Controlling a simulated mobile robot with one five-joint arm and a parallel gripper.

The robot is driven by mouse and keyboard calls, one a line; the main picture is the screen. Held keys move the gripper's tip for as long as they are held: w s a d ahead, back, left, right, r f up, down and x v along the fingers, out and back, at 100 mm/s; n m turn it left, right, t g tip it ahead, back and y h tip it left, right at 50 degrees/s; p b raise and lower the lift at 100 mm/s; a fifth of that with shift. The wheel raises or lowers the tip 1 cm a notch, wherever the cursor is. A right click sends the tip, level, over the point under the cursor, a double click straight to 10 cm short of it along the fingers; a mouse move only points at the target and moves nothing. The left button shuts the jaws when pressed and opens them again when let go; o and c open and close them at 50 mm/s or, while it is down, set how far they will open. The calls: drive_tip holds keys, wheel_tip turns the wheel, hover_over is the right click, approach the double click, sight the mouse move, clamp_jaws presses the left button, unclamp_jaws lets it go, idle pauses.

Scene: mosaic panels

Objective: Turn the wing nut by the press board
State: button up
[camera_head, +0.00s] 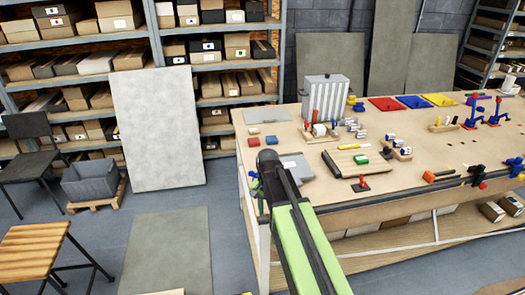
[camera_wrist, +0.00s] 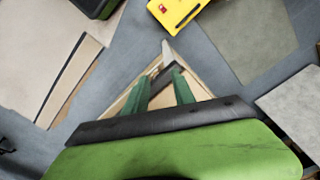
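A flat wooden board (camera_head: 345,163) with a green block (camera_head: 361,159) lies near the table's front edge in the head view; it may be the press board. A small red upright piece (camera_head: 361,181) on a dark plate stands just in front of it. I cannot tell whether that is the wing nut. My arm reaches up to the table's left front corner, left of these things. In the wrist view my gripper (camera_wrist: 160,76) has its two green fingers apart, with a gap between them. I see no wing nut between them.
The wooden table (camera_head: 430,141) holds a ribbed grey box (camera_head: 325,97), coloured trays (camera_head: 413,102), small blocks and red and blue fixtures (camera_head: 475,112). A grey flat piece (camera_head: 297,166) lies beside my arm.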

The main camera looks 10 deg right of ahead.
drive_tip(key=w+d+r+m+p, duration=0.1)
drive_tip(key=w+r+m+p, duration=0.5)
drive_tip(key=w+r+p, duration=0.4)
drive_tip(key=w+r+m+p, duration=0.5)
drive_tip(key=w+r+p, duration=0.35)
drive_tip(key=r, duration=0.45)
drive_tip(key=shift+m, duration=0.3)
drive_tip(key=f+b, duration=1.7)
drive_tip(key=f, duration=0.1)
drive_tip(key=shift+s+d+b, duration=0.15)
drive_tip(key=shift+s+b, duration=0.25)
drive_tip(key=shift+r, duration=0.1)
drive_tip(key=shift+c, duration=0.3)
clamp_jaws()
drive_tip(key=shift+d, duration=0.15)
